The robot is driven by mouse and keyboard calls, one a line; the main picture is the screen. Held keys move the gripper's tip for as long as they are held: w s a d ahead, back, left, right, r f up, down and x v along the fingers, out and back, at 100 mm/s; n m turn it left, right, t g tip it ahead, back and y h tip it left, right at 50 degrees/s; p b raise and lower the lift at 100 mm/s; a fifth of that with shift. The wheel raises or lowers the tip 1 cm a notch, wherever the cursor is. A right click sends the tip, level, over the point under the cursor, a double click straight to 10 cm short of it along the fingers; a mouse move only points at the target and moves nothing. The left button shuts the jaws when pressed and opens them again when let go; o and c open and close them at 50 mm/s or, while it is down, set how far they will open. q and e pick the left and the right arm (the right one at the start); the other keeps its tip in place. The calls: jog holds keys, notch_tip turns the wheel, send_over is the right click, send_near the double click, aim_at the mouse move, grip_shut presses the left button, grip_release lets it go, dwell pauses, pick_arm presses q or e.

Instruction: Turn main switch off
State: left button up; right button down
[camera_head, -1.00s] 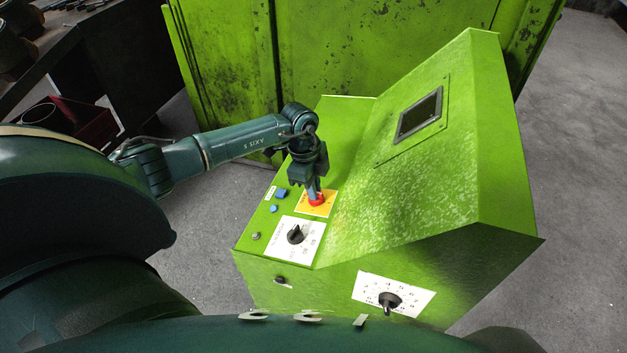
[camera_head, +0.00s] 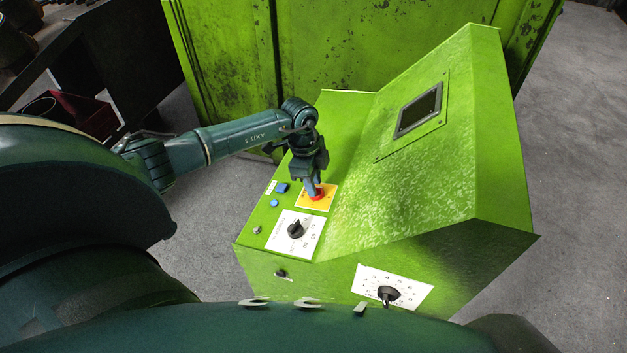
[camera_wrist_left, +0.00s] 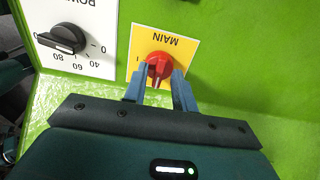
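The main switch is a red rotary knob (camera_head: 317,193) on a yellow plate (camera_head: 327,204) on the green control panel. In the left wrist view the red knob (camera_wrist_left: 159,66) sits on the yellow plate marked MAIN (camera_wrist_left: 166,41). My left gripper (camera_head: 314,188) is over the knob. In the left wrist view its two blue fingers (camera_wrist_left: 159,82) are spread apart, at the near side of the knob, one to each side. Whether they touch the knob cannot be told. My right gripper is not in view.
A black dial on a white plate (camera_head: 296,232) lies close in front of the main switch. Blue buttons (camera_head: 282,188) are to its left. The sloped housing with a screen (camera_head: 419,110) rises to the right. Another dial (camera_head: 388,294) is on the front face.

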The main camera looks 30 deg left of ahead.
aim_at(306, 194)
pick_arm(q)
jog(key=shift+o, duration=0.3)
jog(key=shift+d, duration=0.1)
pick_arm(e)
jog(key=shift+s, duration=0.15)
pick_arm(q)
jog(key=shift+r, duration=0.45)
notch_tip(306, 194, up, 12)
jog(key=a+b, duration=0.1)
jog(key=a, duration=0.1)
jog(key=shift+s, duration=0.3)
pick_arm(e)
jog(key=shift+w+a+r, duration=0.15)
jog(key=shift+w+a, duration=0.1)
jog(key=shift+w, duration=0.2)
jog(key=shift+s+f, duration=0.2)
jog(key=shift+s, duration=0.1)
